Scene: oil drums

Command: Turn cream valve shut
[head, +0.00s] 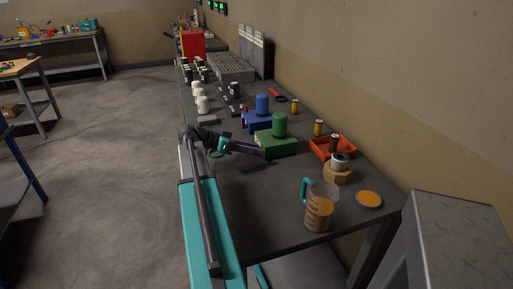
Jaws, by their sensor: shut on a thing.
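My gripper (260,153) is dark and reaches from the left over the near side of the workbench. Its tip is at the left front of a green block (283,145), which has an upright green drum (279,125) on it. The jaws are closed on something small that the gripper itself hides. I cannot make out a cream valve; its handle and position are not visible from here. A blue drum (262,104) on a blue block (257,121) stands just behind the green one.
The workbench (262,206) is bare in front of my gripper. To the right stand a measuring jug (319,212) with amber liquid, an amber-filled dish (369,199) and an orange tray (325,152). White canisters (202,104) and a grey rack (231,68) are farther back.

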